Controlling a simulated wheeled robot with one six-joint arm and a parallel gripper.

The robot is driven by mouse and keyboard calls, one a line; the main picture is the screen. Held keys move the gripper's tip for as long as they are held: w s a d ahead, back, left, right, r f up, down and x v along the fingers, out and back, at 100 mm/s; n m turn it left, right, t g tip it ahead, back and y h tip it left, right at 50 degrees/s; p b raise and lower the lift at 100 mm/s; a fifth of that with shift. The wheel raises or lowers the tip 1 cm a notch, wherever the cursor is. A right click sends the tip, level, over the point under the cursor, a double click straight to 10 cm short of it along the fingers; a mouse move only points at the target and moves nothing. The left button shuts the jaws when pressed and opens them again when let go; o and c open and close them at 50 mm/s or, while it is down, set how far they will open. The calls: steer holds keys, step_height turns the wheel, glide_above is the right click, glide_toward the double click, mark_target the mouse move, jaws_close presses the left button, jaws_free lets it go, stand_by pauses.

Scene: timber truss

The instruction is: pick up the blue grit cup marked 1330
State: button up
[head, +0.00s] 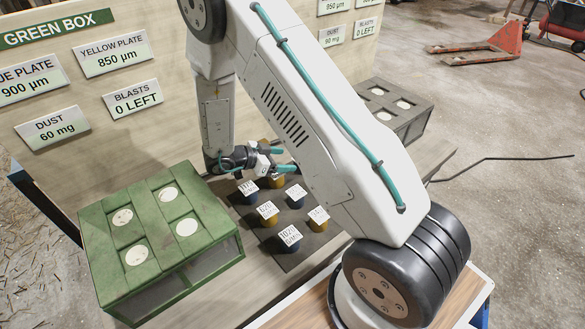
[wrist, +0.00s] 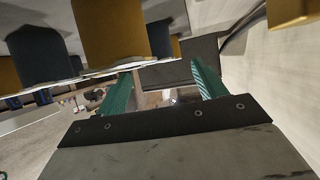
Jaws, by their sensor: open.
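Several blue and yellow cups with white labels stand on a dark mat (head: 318,240) in the head view. One blue cup (head: 250,197) is at the back left. A second blue cup (head: 295,203) is at the right, and a third (head: 289,246) is at the front, its label seeming to read 1020. I cannot read 1330 surely on any label. My gripper (head: 286,164) is open behind the cups, close to the back ones. In the wrist view its teal fingers (wrist: 161,72) are apart with nothing between them. A blue cup (wrist: 40,55) shows upper left there.
A yellow cup (head: 268,219) stands among the blue ones. A green box (head: 152,205) with round white plates is left of the mat. A grey box (head: 392,101) is behind at the right. A board (head: 75,100) with signs stands behind. My arm hides part of the table.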

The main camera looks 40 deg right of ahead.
steer(key=x, duration=0.7)
steer(key=shift+s+d, duration=0.2)
steer(key=shift+d, duration=0.1)
steer(key=c, duration=1.2)
